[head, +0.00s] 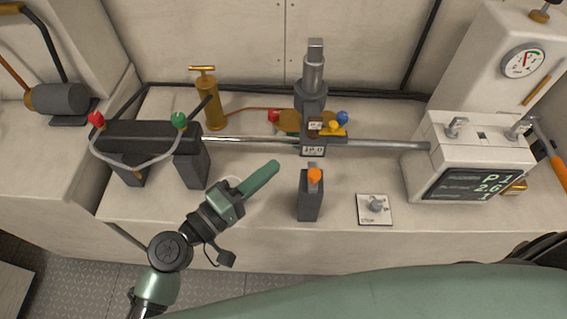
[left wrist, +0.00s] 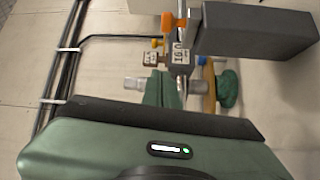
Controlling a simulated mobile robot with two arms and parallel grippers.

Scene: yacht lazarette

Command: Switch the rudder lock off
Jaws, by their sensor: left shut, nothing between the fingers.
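I cannot tell for certain which part is the rudder lock. A dark grey post with an orange knob (head: 315,176) stands in the middle of the bench. A white plate with a grey rotary or toggle switch (head: 376,206) lies to its right; its lettering is too small to read. My left gripper (head: 274,167) is shut and empty, left of the orange-knobbed post and apart from it in the head view. In the left wrist view its green fingers (left wrist: 163,88) point toward labelled fittings, with an orange knob (left wrist: 168,22) and dark block (left wrist: 255,30) beyond. My right gripper is not in view.
A white control box (head: 470,140) with a dark display and two toggles stands at the right. A brass pump (head: 209,105) and black-bodied unit (head: 140,135) stand left.

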